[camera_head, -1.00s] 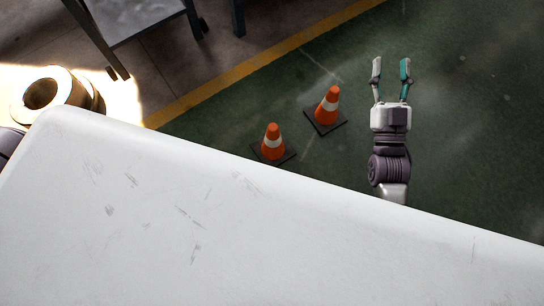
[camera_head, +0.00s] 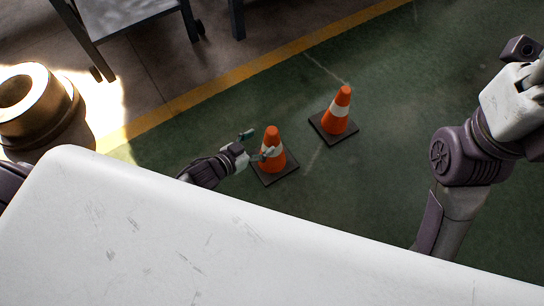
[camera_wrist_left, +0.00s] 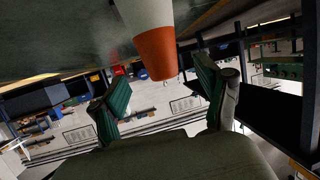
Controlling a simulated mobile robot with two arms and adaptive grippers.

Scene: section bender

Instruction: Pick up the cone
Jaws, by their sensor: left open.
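Two orange cones with white bands and dark square bases stand upright on the green floor. The near cone (camera_head: 273,160) is beside my left gripper (camera_head: 256,144), whose arm comes in low from behind the white surface. One finger overlaps the cone's side in the head view. In the left wrist view the orange tip and white band of a cone (camera_wrist_left: 156,52) show ahead of my open left gripper (camera_wrist_left: 163,98), upside down in the picture, between the finger lines. I cannot tell whether the fingers touch it. The far cone (camera_head: 340,112) stands apart to the right.
A broad white surface (camera_head: 180,235) fills the lower foreground. A brown and gold round object (camera_head: 45,115) stands at the left. A grey metal-legged table (camera_head: 125,18) is at the top left. A yellow floor line (camera_head: 245,72) runs behind the cones. The floor between the far cone and my right arm is clear.

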